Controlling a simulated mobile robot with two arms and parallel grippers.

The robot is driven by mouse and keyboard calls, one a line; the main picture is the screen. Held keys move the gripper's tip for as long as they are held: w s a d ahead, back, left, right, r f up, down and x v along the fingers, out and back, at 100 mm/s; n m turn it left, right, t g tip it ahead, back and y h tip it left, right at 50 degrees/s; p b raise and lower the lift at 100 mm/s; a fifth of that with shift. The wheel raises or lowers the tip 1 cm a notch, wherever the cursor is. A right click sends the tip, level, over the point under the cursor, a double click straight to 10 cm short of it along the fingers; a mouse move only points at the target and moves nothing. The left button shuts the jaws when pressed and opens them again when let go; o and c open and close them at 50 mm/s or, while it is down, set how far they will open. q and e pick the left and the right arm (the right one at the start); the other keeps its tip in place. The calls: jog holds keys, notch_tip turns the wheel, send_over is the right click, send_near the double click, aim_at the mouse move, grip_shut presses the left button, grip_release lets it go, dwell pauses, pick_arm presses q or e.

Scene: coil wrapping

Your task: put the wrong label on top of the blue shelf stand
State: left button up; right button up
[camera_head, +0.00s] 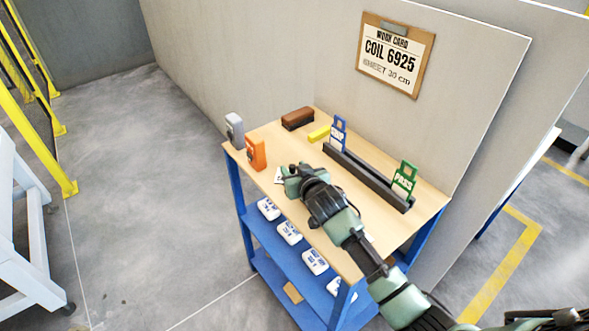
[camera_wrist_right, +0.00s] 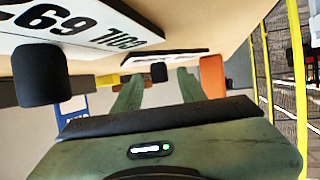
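The blue shelf stand (camera_head: 240,200) has a pale wooden top (camera_head: 262,178). A white label (camera_head: 278,174) lies on that top at the tips of my right gripper (camera_head: 290,176), mostly hidden by it. In the right wrist view, which is upside down, this label (camera_wrist_right: 175,57) has a dark knob (camera_wrist_right: 158,72) between the two separated green fingers of my right gripper (camera_wrist_right: 158,90). Its text is unreadable. A nearer label (camera_wrist_right: 80,25) with a dark knob (camera_wrist_right: 42,75) reads "COIL 69", the rest cut off. My left gripper is out of view.
An orange device (camera_head: 256,153), a grey device (camera_head: 235,130), a brown block (camera_head: 297,118) and a yellow bar (camera_head: 319,133) stand on the top. A dark rail (camera_head: 365,178) holds blue and green tags. White packs lie on the lower shelf. A work card (camera_head: 395,55) reads "COIL 6925".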

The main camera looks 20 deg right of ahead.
jog(key=shift+r, duration=0.1)
jog(key=v, duration=1.2)
